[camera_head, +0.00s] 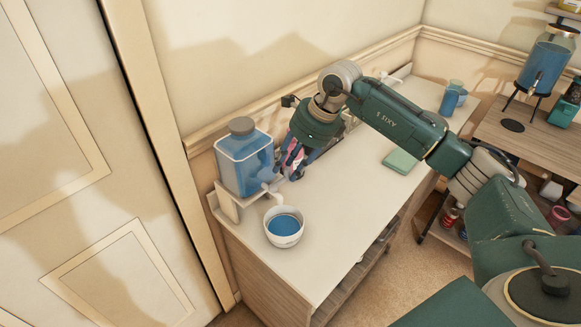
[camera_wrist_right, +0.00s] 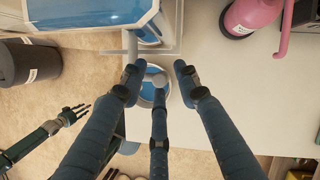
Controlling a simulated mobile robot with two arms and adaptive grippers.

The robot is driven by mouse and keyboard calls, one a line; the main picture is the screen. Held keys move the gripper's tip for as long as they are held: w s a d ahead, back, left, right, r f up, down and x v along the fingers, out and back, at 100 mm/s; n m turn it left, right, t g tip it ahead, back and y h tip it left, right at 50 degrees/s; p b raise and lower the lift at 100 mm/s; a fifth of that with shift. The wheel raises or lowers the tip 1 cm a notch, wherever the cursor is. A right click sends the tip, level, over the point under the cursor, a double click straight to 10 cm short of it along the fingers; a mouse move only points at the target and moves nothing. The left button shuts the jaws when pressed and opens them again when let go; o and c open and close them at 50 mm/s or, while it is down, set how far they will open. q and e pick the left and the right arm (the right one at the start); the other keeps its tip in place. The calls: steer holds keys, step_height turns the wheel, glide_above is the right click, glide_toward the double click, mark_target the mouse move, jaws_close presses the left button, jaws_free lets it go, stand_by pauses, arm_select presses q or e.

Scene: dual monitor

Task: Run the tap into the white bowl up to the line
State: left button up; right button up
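A clear dispenser (camera_head: 243,160) of blue water with a grey lid stands on a white stand at the counter's left end. Its pale tap (camera_head: 268,175) points over the white bowl (camera_head: 284,240). The bowl holds blue water; I cannot make out a line or a running stream. My right gripper (camera_head: 287,176) is beside the tap. In the right wrist view its fingers (camera_wrist_right: 158,75) are spread, with the tap (camera_wrist_right: 157,80) and part of the bowl (camera_wrist_right: 147,98) between and beyond them. My left gripper (camera_wrist_right: 75,113) shows only there, low at the left, fingers apart and empty.
A pink container (camera_wrist_right: 253,14) stands near my right gripper. A green flat item (camera_head: 400,161) and a blue cup (camera_head: 450,98) are farther right on the white counter (camera_head: 335,215). A dark bin (camera_wrist_right: 30,63) is at the wrist view's left. The counter right of the bowl is clear.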

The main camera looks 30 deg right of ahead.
steer(key=shift+f, duration=0.1)
steer(key=shift+r, duration=0.2)
steer(key=v, duration=1.1)
steer(key=shift+r, duration=0.3)
